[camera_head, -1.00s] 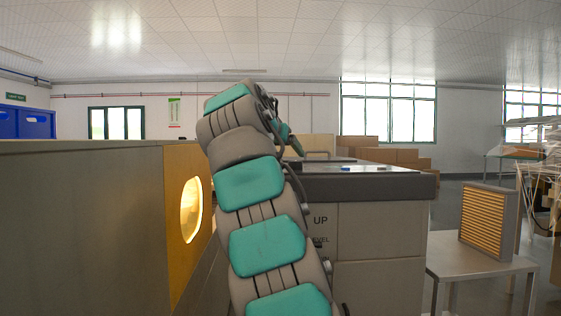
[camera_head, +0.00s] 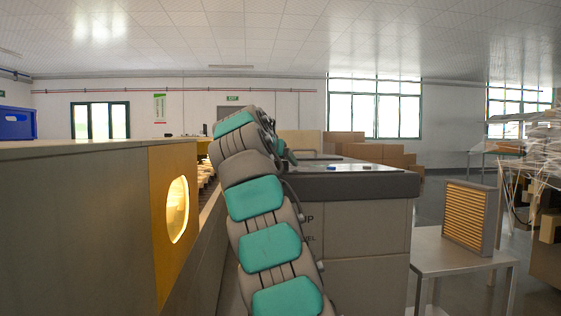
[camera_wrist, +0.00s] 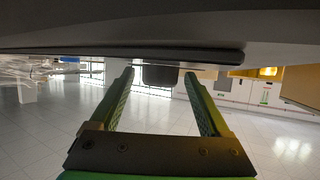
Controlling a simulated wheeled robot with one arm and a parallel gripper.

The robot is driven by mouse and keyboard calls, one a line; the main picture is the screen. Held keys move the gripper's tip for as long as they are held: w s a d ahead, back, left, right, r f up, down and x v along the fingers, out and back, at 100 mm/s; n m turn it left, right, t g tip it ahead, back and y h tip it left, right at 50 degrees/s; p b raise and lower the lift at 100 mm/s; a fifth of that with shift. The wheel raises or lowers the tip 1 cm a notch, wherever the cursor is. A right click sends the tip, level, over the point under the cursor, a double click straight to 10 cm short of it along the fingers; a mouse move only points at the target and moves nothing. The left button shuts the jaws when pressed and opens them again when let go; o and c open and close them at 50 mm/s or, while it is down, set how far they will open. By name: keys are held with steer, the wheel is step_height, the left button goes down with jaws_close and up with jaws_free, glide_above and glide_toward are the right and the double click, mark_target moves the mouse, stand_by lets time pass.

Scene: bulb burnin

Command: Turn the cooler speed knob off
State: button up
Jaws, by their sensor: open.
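The cooler speed knob cannot be made out for sure in either view. In the wrist view my gripper (camera_wrist: 158,78) is open, with its two green fingers apart and nothing held between them. A small dark rounded block (camera_wrist: 160,76) shows beyond the fingertips, under a long dark edge; I cannot tell whether it is the knob. In the head view my arm rises in the middle and its bent end hides most of the gripper.
A grey counter (camera_head: 370,186) with a dark top stands right of my arm. A long grey cabinet with a yellow end panel (camera_head: 160,230) and lit round opening is close on the left. A louvered panel (camera_head: 468,215) stands on a small table (camera_head: 440,256) at right.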

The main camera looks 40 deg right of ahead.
steer(key=shift+c, duration=0.2)
jaws_close()
stand_by(0.3)
steer(key=shift+t+b, duration=0.3)
steer(key=shift+b, duration=0.1)
steer(key=shift+s+f+n+t+y+b, duration=0.1)
steer(key=shift+n+t+y+b, duration=0.45)
steer(key=shift+n, duration=0.25)
steer(key=shift+n+t, duration=0.25)
steer(key=shift+n, duration=0.05)
steer(key=shift+n+t+y, duration=0.4)
steer(key=shift+y, duration=0.05)
